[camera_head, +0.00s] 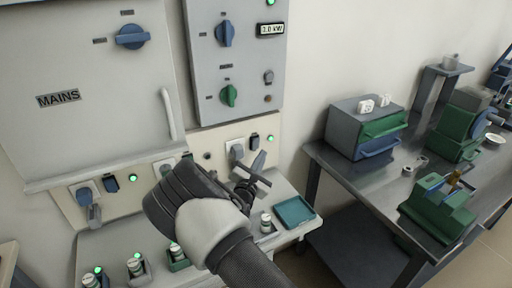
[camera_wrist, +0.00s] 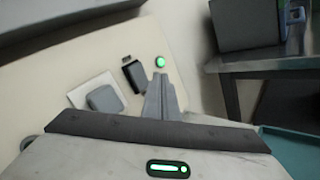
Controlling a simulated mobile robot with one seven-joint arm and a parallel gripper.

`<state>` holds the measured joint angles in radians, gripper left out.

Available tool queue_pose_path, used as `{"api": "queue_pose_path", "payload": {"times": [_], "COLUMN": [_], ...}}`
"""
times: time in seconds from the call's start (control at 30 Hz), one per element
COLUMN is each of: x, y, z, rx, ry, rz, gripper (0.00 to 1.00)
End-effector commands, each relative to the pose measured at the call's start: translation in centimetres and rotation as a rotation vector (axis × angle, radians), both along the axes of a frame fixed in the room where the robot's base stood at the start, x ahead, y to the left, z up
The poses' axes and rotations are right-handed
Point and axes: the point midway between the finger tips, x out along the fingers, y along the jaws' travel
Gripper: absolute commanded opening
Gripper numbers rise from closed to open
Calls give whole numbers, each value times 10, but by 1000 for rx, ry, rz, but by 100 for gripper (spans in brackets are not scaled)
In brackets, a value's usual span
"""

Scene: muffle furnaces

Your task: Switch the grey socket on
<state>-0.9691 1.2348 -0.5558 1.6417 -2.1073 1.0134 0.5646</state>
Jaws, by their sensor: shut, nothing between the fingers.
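The grey socket (camera_head: 237,150) is on the pale lower wall panel, right of the furnace. A dark rocker switch (camera_head: 254,141) and a lit green lamp (camera_head: 270,138) sit to its right. In the wrist view the grey socket (camera_wrist: 105,98) is at left, with the dark switch (camera_wrist: 133,75) and the lit green lamp (camera_wrist: 160,62) beside it. My gripper (camera_head: 260,160) is shut and empty in front of the panel, close below the switch. In the wrist view its fingertips (camera_wrist: 159,78) reach just under the lamp. I cannot tell whether they touch the panel.
A blue socket (camera_head: 85,192) with its own switch and lit lamp is further left. Small jars in holders (camera_head: 136,264) and a teal tray (camera_head: 295,212) stand on the ledge below. A metal table (camera_head: 330,160) with green and grey equipment is at right.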

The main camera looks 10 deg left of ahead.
Motion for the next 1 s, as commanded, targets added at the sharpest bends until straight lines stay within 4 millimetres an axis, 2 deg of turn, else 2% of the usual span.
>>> {"api": "queue_pose_path", "payload": {"times": [0.3, 0.67, 0.77, 0.87, 0.97, 1.0], "x": [-25, -28, -27, -27, -34, -41], "y": [-16, -18, -25, -52, -104, -130], "z": [6, 5, 10, 31, 65, 79], "rx": [0, 0, 15, 74, 189, 250], "ry": [2, 0, -3, -14, -26, -29], "rz": [1, 1, -22, -109, -279, -363], "gripper": [0, 0, 0, 0, 0, 0]}}
